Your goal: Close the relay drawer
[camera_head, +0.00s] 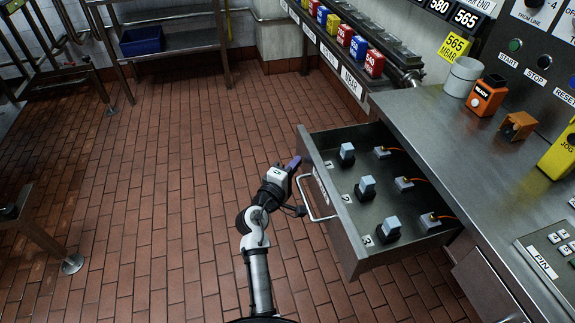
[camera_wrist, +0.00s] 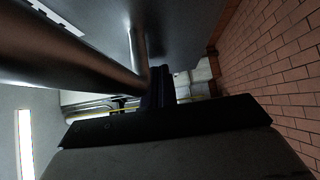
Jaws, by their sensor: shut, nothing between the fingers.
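The grey metal relay drawer (camera_head: 335,215) stands pulled out from under the steel counter in the head view. Its wire handle (camera_head: 308,205) is on the front face. Inside are several relays with pale blocks on dark bases, and some have orange leads. My gripper (camera_head: 294,163) is shut and empty, its purple fingertips beside the drawer front near the handle's far end. In the wrist view the handle (camera_wrist: 65,45) crosses large at the upper left, and my dark fingers (camera_wrist: 157,88) are close to its bend. I cannot tell whether they touch.
The counter (camera_head: 430,120) holds a grey cup (camera_head: 462,77), an orange device (camera_head: 487,95) and a small orange-brown block (camera_head: 517,126). The brick-tiled floor (camera_head: 170,160) left of my arm is clear.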

